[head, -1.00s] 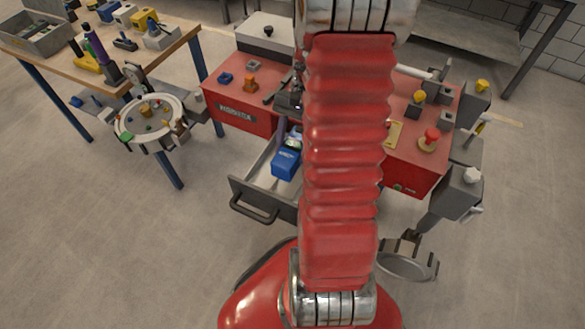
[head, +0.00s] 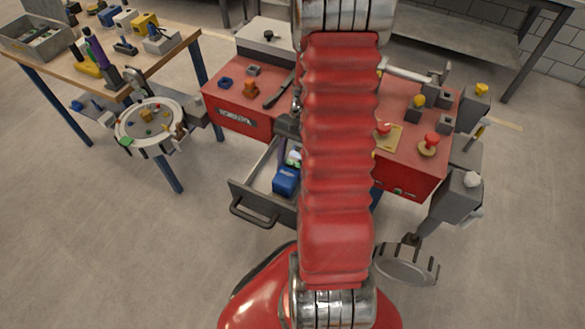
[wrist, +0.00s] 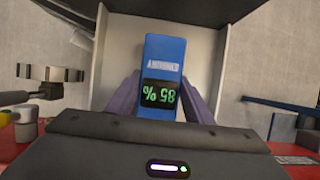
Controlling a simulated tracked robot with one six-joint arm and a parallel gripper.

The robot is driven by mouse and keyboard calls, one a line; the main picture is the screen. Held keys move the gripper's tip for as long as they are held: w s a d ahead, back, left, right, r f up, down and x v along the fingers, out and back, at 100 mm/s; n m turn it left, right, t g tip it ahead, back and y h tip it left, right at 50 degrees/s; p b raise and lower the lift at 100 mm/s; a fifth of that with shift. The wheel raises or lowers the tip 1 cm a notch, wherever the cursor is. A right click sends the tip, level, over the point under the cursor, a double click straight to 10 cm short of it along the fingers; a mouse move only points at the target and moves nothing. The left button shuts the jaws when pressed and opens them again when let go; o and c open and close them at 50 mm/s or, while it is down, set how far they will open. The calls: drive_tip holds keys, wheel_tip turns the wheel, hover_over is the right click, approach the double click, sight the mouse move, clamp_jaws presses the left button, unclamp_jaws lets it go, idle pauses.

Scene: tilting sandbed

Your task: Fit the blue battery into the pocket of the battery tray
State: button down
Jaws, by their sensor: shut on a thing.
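The blue battery (wrist: 165,58) has a dark display with green digits and white lettering. My gripper (wrist: 158,100) has its purple fingers closed on the battery's two sides in the wrist view. In the head view the blue battery (head: 286,180) is over or in the open drawer-like tray (head: 262,190), near its front wall. My gripper (head: 287,155) is partly hidden by my red arm there. The tray's light floor and side walls (wrist: 204,50) show around the battery in the wrist view. I cannot make out the pocket, nor whether the battery touches the floor.
The tray is pulled out of a red cabinet (head: 235,108) with knobs and buttons on top (head: 428,145). A round dial-like stand (head: 150,120) is at the left, beside a wooden bench (head: 100,70) with tools. The floor in front is clear.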

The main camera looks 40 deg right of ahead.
drive_tip(key=shift+f, duration=0.85)
drive_tip(key=shift+f, duration=0.1)
drive_tip(key=c, duration=0.9)
unclamp_jaws()
drive_tip(key=v, duration=1.2)
drive_tip(key=shift+w+a, duration=0.1)
